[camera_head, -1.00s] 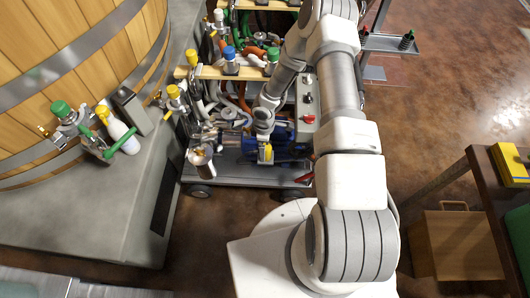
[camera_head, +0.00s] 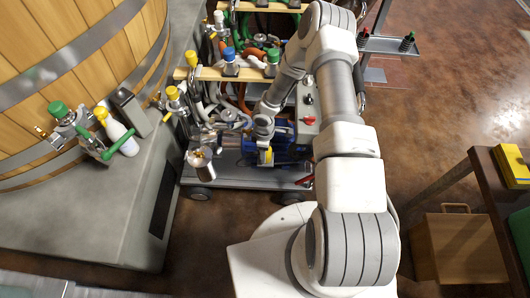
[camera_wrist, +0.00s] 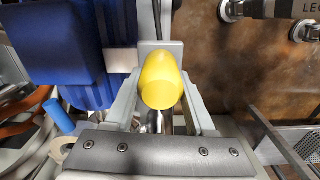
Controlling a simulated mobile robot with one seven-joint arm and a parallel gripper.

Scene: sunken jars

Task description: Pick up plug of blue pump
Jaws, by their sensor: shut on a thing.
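The blue pump (camera_head: 288,147) sits low on the cart; its blue finned body (camera_wrist: 50,45) fills the upper left of the wrist view. A yellow plug (camera_wrist: 161,80) is between the two fingers of my gripper (camera_wrist: 160,98), touched from both sides, beside the pump. In the head view the yellow plug (camera_head: 265,158) shows as a small patch at the end of my gripper (camera_head: 264,148), in front of the pump. My gripper is shut on the plug. I cannot tell whether the plug is still seated or free; its far end is hidden.
The grey cart deck (camera_head: 240,174) carries hoses and fittings. A metal cup (camera_head: 202,165) stands at its front left. A wooden shelf (camera_head: 245,72) with capped valves is above. The wooden barrel (camera_head: 70,60) is left; a dark table (camera_head: 485,175) is right.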

